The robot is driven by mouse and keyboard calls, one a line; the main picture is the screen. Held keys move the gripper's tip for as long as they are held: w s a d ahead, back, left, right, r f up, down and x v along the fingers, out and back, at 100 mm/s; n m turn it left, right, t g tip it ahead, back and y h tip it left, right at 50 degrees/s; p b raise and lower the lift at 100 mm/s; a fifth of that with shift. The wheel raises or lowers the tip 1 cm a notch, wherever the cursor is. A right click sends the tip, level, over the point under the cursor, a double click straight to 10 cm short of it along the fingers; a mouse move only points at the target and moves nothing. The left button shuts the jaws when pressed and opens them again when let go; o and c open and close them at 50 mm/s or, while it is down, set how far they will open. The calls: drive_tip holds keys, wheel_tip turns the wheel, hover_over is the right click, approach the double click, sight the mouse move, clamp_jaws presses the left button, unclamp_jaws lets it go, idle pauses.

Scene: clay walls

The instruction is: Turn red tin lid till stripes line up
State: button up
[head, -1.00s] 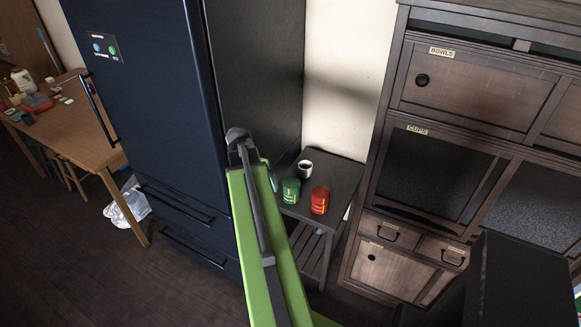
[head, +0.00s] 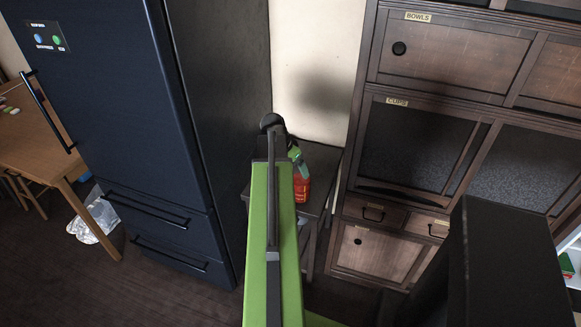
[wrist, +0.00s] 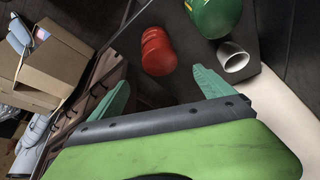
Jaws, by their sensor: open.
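The red tin (wrist: 158,52) stands on the small dark side table (wrist: 238,95). In the head view the red tin (head: 302,188) shows just right of my arm, partly covered. My gripper (wrist: 163,92) is open and empty, its two teal fingers spread apart. In the wrist view the tin appears beyond the gap between the fingers, with no visible contact. The head view shows part of my gripper (head: 298,155) in front of the tin. I cannot make out how the stripes on lid and body line up.
A green tin (wrist: 214,14) and a white cup (wrist: 235,57) stand close to the red tin. In the head view, a dark blue fridge (head: 110,120) stands left of the side table and a wooden cabinet (head: 455,75) right of it. A plain wall is behind.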

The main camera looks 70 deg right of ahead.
sight(301, 179)
drive_tip(key=b+x, duration=0.8)
drive_tip(key=x, duration=0.3)
drive_tip(key=shift+d+b, duration=0.1)
drive_tip(key=shift+b, duration=0.2)
drive_tip(key=shift+r, duration=0.1)
drive_tip(key=c, duration=1.3)
